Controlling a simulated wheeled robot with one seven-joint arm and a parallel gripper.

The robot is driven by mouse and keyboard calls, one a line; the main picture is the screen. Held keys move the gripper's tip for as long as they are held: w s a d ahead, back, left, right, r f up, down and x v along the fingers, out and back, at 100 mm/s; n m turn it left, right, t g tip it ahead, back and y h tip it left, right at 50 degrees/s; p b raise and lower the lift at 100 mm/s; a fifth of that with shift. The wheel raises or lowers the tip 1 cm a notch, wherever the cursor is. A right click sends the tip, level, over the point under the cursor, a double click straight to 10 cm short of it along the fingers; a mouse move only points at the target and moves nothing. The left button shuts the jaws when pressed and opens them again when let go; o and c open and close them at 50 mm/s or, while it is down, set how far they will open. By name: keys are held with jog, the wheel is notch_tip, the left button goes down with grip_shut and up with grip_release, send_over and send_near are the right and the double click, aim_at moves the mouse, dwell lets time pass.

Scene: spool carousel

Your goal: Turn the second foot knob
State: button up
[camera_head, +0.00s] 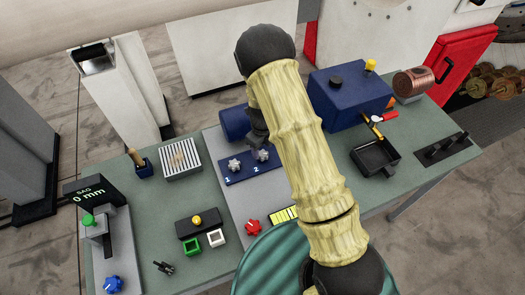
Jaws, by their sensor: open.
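A blue plate (240,174) carries two grey star-shaped foot knobs, marked 1 and 2. The first foot knob (234,165) is on the left. The second foot knob (262,155) is on the right, close beside my arm's yellowish sleeve. My gripper (259,138) is dark, partly hidden behind my arm, and open. It appears just above and behind the second knob in the picture. I cannot tell whether it touches the knob.
A blue cylinder (235,122) lies behind the plate. A red star knob (253,228) and a yellow striped block (284,214) are in front. A large blue box (350,105) stands right of my arm, with a black tray (376,157) before it. A sag display (90,191) is at left.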

aim_at(263, 153)
jog(key=shift+d+f+p, duration=0.1)
jog(key=shift+f+p, duration=0.3)
jog(key=shift+f, duration=1.55)
jog(key=c, duration=1)
